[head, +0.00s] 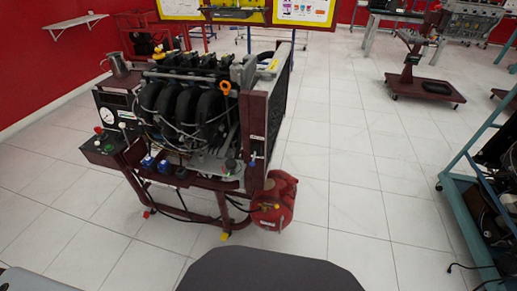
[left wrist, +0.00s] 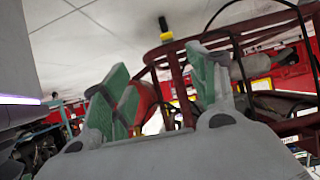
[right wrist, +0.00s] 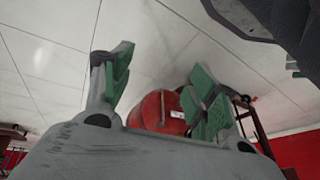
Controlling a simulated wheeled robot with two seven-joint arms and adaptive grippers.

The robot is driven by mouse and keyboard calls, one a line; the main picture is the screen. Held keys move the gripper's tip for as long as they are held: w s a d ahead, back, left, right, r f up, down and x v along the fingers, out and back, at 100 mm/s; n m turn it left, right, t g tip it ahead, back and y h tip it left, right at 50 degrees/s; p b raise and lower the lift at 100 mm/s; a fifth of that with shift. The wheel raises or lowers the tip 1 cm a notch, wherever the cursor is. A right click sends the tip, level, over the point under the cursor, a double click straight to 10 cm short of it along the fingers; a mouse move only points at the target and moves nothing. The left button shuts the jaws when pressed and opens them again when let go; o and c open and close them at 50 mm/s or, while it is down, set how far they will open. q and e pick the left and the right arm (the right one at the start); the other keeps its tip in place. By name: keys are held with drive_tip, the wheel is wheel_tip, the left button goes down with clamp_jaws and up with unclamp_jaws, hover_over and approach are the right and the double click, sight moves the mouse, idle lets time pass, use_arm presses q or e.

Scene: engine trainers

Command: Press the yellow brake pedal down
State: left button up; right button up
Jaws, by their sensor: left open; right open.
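I cannot make out a yellow brake pedal for certain in any view. The engine trainer (head: 185,105) stands ahead on a dark red wheeled frame, left of centre in the head view. Small yellow parts show on it, among them a yellow foot (head: 224,236) at the frame's bottom; a yellow foot also shows in the left wrist view (left wrist: 166,37). My left gripper (left wrist: 160,72) is open, with green pads and nothing held; the frame and a red tank lie beyond it. My right gripper (right wrist: 165,72) is open and empty, facing the red tank. Neither gripper shows in the head view.
The red tank (head: 275,203) hangs at the trainer's near right corner; it also shows in the right wrist view (right wrist: 158,111). A control box (head: 103,147) with knobs sits at the trainer's left. A teal-framed stand (head: 447,190) is at the right. White tiled floor between them is clear.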

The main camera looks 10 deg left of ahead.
drive_tip(key=s+d+f+g+h+p, duration=0.1)
drive_tip(key=s+d+f+p, duration=0.35)
drive_tip(key=s+p, duration=0.85)
use_arm(q)
drive_tip(key=s+d+r+g+p, duration=0.2)
drive_tip(key=s+r+g+p, duration=0.3)
drive_tip(key=s+r+p, duration=0.4)
drive_tip(key=s+d+r+m+g+p, duration=0.1)
drive_tip(key=s+d+r+g+p, duration=0.1)
drive_tip(key=s+r+g+p, duration=0.4)
drive_tip(key=shift+s+d+r+y+p, duration=0.4)
drive_tip(key=shift+s+r+p, duration=1)
drive_tip(key=shift+r+p, duration=0.65)
use_arm(e)
drive_tip(key=s+d+r+g, duration=0.1)
drive_tip(key=s+d+r, duration=0.1)
drive_tip(key=s, duration=0.3)
drive_tip(key=s+d+r+g+h, duration=0.1)
drive_tip(key=s+d+r, duration=0.2)
drive_tip(key=s, duration=0.3)
drive_tip(key=shift+d, duration=0.55)
use_arm(q)
drive_tip(key=shift+f, duration=0.35)
use_arm(e)
drive_tip(key=shift+f, duration=0.1)
